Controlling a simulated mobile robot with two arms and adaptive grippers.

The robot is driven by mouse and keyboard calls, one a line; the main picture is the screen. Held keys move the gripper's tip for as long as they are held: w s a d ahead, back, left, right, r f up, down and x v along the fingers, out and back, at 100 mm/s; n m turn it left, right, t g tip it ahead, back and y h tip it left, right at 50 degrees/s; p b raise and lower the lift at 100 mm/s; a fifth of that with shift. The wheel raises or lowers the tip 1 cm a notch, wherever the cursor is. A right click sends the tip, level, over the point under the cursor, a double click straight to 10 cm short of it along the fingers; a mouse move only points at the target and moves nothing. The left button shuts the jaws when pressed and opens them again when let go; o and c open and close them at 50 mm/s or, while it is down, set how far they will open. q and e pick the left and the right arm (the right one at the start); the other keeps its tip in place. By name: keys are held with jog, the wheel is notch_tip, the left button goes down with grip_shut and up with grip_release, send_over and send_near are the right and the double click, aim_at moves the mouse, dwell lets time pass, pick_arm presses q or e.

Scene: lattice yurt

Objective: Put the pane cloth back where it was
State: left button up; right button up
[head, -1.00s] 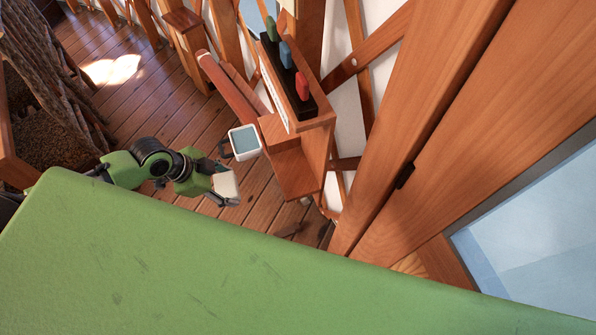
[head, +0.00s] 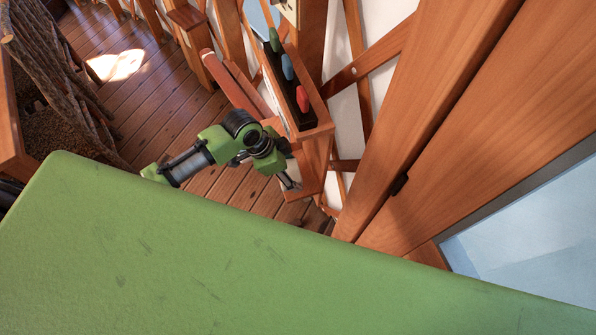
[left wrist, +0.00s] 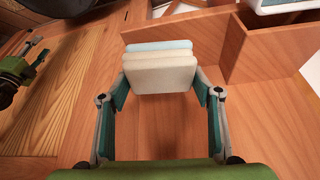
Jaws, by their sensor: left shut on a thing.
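The pane cloth (left wrist: 160,74) is a thick folded cream pad with a pale blue layer at its far side. It shows in the left wrist view between the two fingertips of my left gripper (head: 291,182), which is shut on it. In the head view the gripper is at the small wooden shelf (head: 309,180), and my arm hides the cloth there. In the left wrist view the cloth is over a bare wooden surface (left wrist: 165,125), in front of a wooden partition (left wrist: 200,38). I cannot tell whether it touches the wood.
Above the shelf, a wooden holder (head: 322,130) bears a green (head: 274,40), a blue (head: 287,66) and a red thing (head: 303,99). The lattice wall (head: 366,72) and a wooden door frame (head: 425,110) stand to the right. Open plank floor (head: 150,100) lies left.

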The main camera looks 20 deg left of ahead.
aim_at(297, 176)
pick_arm(q)
jog(key=shift+w+d+r, duration=0.1)
jog(key=shift+w+d, duration=0.2)
jog(key=shift+d, duration=0.35)
jog(key=shift+w+d+f+p, duration=0.1)
jog(key=shift+d+f+p, duration=0.15)
jog(key=shift+f+p, duration=0.1)
jog(key=shift+a+f+p, duration=0.1)
jog(key=shift+f+p, duration=0.25)
jog(key=shift+f, duration=1.15)
jog(key=shift+f, duration=0.1)
jog(key=o, duration=1)
jog(key=shift+r, duration=0.2)
jog(key=b+v, duration=0.1)
jog(key=v, duration=1)
jog(key=shift+a+r, duration=0.15)
jog(key=shift+r, duration=0.25)
